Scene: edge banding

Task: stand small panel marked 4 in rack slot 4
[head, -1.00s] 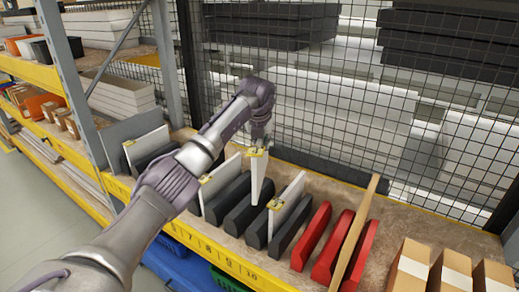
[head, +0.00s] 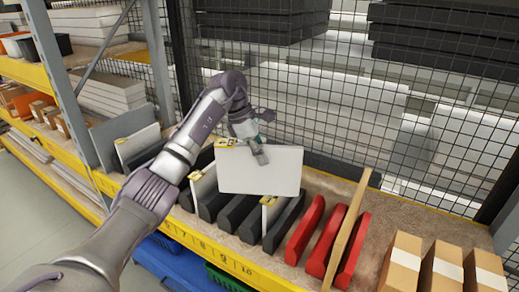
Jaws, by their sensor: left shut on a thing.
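My left gripper (head: 258,148) is shut on the top edge of a white panel (head: 262,175) with a yellow tag at its upper left corner. The tag's number is too small to read. The panel hangs upright above the rack, its broad face toward the head camera. The rack's dark dividers (head: 240,216) stand in a row below, and the panel hides part of them. The yellow front edge (head: 225,252) shows numbers near 7 to 10. Slot 4 cannot be picked out clearly; my left arm covers part of the rack. My right gripper is not in view.
Other white tagged panels stand in the rack at left (head: 138,143), middle (head: 203,184) and right (head: 271,213). Red dividers (head: 328,238), a wooden board (head: 347,230) and cardboard boxes (head: 402,262) are to the right. Wire mesh (head: 350,110) closes the back.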

